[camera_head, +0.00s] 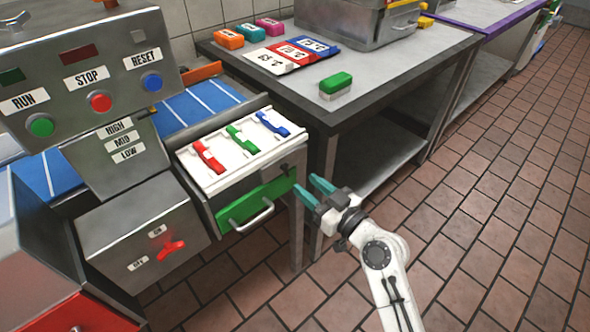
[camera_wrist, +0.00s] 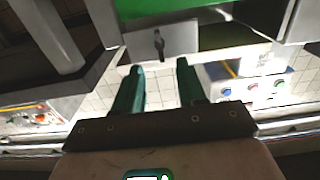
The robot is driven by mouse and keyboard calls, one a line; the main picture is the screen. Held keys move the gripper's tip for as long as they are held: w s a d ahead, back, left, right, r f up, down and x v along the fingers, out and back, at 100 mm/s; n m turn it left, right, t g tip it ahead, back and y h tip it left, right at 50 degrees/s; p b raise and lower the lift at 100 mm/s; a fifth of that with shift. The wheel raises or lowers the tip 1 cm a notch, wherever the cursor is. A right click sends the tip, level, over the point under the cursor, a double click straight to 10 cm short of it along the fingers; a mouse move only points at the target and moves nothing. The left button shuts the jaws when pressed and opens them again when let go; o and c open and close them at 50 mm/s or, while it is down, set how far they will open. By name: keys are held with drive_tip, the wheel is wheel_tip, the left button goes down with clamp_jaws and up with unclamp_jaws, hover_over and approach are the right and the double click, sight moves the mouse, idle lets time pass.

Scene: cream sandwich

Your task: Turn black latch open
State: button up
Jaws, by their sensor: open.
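The black latch (camera_wrist: 159,43) is a small dark lever on a grey metal plate beside a green panel in the wrist view. It points up and down in that picture. In the head view the latch (camera_head: 284,168) is a small dark spot at the upper right of the green drawer front (camera_head: 255,202). My gripper (camera_head: 305,184) is just right of the drawer front, with teal fingers apart and nothing between them. In the wrist view the latch lies just past the gap between the fingertips (camera_wrist: 160,66), and no contact shows.
The drawer's white tray (camera_head: 240,150) holds red, green and blue clips. A metal table (camera_head: 400,75) stands behind my gripper. A control box (camera_head: 85,85) with buttons and a box with a red knob (camera_head: 172,247) are at left. The tiled floor at right is clear.

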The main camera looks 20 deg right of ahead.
sight(289, 170)
drive_tip(key=p+x, duration=0.1)
drive_tip(key=x, duration=0.5)
drive_tip(key=shift+w+a, duration=0.1)
drive_tip(key=shift+w, duration=0.2)
drive_tip(key=shift+c, duration=0.5)
clamp_jaws()
